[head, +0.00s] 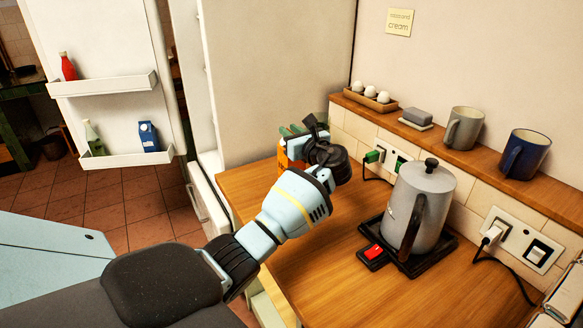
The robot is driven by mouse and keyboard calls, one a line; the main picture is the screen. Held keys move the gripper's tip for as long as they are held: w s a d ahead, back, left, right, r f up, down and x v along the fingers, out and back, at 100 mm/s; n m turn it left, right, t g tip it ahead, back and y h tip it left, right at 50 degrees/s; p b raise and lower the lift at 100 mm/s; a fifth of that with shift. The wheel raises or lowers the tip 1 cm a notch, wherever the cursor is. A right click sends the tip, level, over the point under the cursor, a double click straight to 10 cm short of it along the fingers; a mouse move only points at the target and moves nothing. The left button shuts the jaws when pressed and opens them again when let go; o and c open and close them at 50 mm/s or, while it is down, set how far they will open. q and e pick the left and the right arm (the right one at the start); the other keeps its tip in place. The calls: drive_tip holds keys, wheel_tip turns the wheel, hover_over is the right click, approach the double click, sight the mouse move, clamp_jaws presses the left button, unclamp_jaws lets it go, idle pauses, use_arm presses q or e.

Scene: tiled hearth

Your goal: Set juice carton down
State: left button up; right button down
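The juice carton (284,157), orange with some green near its top, is at the far left end of the wooden counter (350,285), by the tall white panel. My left gripper (312,127) is right at the carton and overlaps it in the picture. The wrist and gripper hide most of the carton and its base, so I cannot tell whether it touches the counter. The fingertips are largely hidden, and their grip on the carton does not show clearly. My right gripper is not in view.
A grey kettle (426,200) stands on a black base with a red switch (374,251). A ledge behind holds an egg tray (362,100), a grey mug (464,128) and a blue mug (525,153). An open fridge door (105,45) stands left. The counter's front middle is clear.

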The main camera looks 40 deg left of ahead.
use_arm(q)
clamp_jaws()
drive_tip(key=shift+f, duration=0.25)
idle(0.8)
drive_tip(key=shift+r, duration=0.15)
